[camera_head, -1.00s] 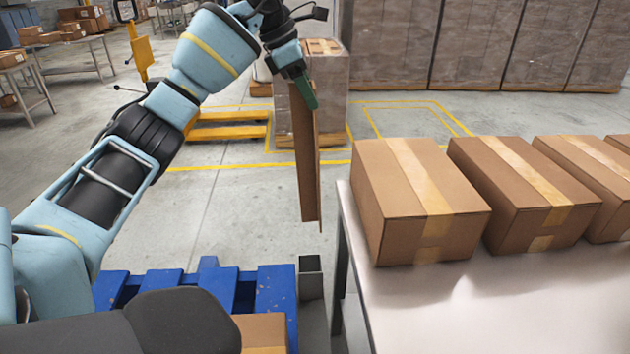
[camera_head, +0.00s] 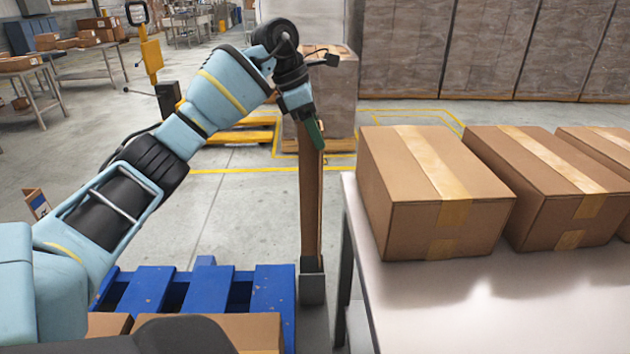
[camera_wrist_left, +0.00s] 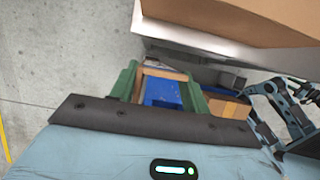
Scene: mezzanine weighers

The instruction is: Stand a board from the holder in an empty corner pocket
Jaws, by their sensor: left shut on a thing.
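My left gripper (camera_head: 311,127) is shut on the top of a tall, narrow brown board (camera_head: 311,195). The board stands upright below the fingers. Its lower end meets the mouth of a grey metal corner pocket (camera_head: 312,289) at the blue pallet's (camera_head: 274,295) right corner. It looks set into the pocket, but how deep is hidden. In the left wrist view the board's tan top edge (camera_wrist_left: 165,73) lies between the green fingers, with the blue pallet (camera_wrist_left: 163,93) below. The holder cannot be made out. My right gripper is not seen.
A table (camera_head: 440,310) with several taped cartons (camera_head: 435,195) stands close to the right of the board. Cartons (camera_head: 250,330) sit on the pallet at the near edge. A wrapped stack (camera_head: 335,85) stands behind the gripper. The floor (camera_head: 235,215) left of the board is clear.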

